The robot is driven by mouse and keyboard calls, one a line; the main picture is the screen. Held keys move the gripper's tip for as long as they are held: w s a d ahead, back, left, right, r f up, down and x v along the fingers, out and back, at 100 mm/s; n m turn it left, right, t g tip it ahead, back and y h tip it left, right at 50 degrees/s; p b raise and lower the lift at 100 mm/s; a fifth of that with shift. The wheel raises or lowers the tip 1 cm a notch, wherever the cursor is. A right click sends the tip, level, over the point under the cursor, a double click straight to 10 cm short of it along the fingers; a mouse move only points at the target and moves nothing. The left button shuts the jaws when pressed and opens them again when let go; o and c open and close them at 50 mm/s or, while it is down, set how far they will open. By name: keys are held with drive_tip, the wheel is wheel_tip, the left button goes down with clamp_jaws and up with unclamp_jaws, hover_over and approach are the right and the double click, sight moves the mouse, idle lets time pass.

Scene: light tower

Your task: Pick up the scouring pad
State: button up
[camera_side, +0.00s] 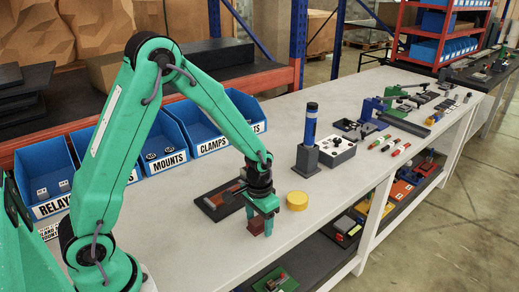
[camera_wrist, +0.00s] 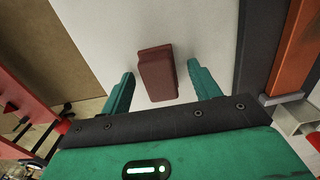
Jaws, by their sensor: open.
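The scouring pad is a dark reddish-brown block (camera_side: 255,227) on the pale bench top near its front edge. In the wrist view the pad (camera_wrist: 157,74) stands between the two fingers, with a visible gap on each side. My gripper (camera_side: 262,219) points down over the pad, its green fingers open and around it. In the wrist view my gripper (camera_wrist: 160,72) shows both fingers apart and not touching the pad. Part of the pad is hidden by the fingers in the side view.
A dark tray (camera_side: 210,208) with an orange-brown piece lies just left of my gripper. A yellow round block (camera_side: 297,201) stands close on the right. A blue cylinder in a grey holder (camera_side: 307,158) is farther back. Labelled blue bins (camera_side: 165,138) line the rear edge.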

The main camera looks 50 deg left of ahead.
sight(259, 219)
idle(0.4)
drive_tip(key=c, duration=1.1)
drive_tip(key=shift+r, duration=0.1)
drive_tip(key=shift+c, duration=0.2)
drive_tip(key=shift+r, duration=0.8)
wheel_tip(259, 219, up, 2)
drive_tip(key=shift+r, duration=0.15)
drive_tip(key=s+d+r, duration=0.6)
drive_tip(key=d+r, duration=0.1)
drive_tip(key=d, duration=0.3)
drive_tip(key=shift+s, duration=0.15)
